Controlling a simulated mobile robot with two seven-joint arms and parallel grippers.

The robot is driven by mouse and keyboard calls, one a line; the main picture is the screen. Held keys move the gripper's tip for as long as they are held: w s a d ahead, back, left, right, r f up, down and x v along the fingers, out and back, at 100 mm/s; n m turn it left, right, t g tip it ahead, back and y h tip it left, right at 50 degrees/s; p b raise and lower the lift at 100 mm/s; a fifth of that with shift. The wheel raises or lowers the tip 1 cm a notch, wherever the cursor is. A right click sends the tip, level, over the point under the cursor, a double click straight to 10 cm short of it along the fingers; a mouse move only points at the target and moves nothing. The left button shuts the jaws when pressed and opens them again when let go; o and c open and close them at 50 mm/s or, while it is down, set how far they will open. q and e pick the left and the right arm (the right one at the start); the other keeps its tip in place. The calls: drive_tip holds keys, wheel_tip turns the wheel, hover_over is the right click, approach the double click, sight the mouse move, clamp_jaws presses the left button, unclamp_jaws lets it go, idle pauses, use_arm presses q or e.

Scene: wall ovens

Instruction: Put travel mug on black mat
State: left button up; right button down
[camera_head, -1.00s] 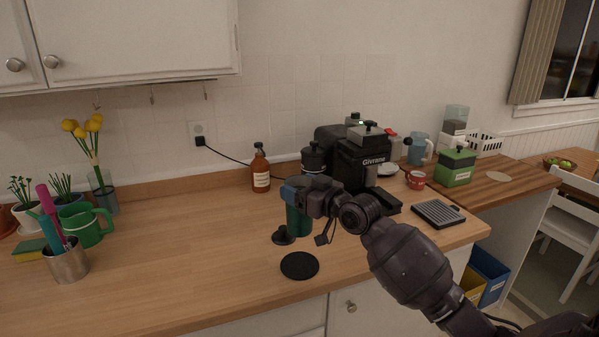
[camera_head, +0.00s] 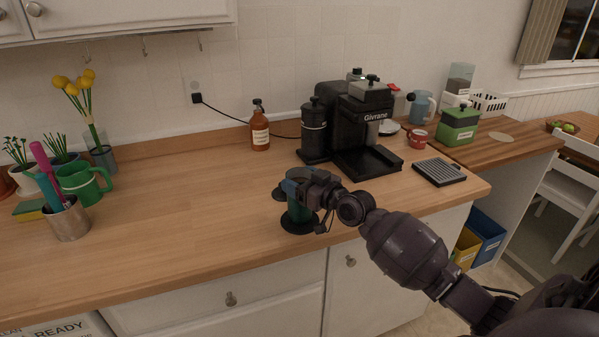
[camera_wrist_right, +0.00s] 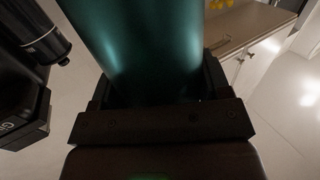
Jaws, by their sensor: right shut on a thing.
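The dark green travel mug (camera_head: 298,213) stands upright in my right gripper (camera_head: 303,186). Its base overlaps the round black mat (camera_head: 299,230) in the head view; I cannot tell whether it touches the mat or hovers just above it. My right gripper is shut around the mug's upper part and hides some of it. In the right wrist view the mug's green side (camera_wrist_right: 145,45) fills the space between the fingers. My left gripper is not in view.
The black coffee machine (camera_head: 365,115) and an amber bottle (camera_head: 260,130) stand behind. A black ridged tray (camera_head: 438,171) lies to the right. The counter left of the mat is clear.

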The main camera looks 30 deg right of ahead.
drive_tip(key=shift+f, duration=0.25)
drive_tip(key=shift+c, duration=0.4)
unclamp_jaws()
drive_tip(key=v, duration=1.2)
drive_tip(key=s+a+f+g+h, duration=0.1)
drive_tip(key=s+a+f+g, duration=0.1)
drive_tip(key=s+a+f, duration=0.2)
drive_tip(key=s+a+f+m+g+h, duration=0.1)
drive_tip(key=s+a+f, duration=0.4)
drive_tip(key=f, duration=0.8)
drive_tip(key=s+a+f+g+h, duration=0.2)
drive_tip(key=s+a+f+g, duration=0.1)
drive_tip(key=s+f, duration=0.6)
drive_tip(key=shift+s+a+f+m+h, duration=0.2)
drive_tip(key=shift+s+a+m+h, duration=0.15)
drive_tip(key=shift+a, duration=0.35)
drive_tip(key=shift+w, duration=0.1)
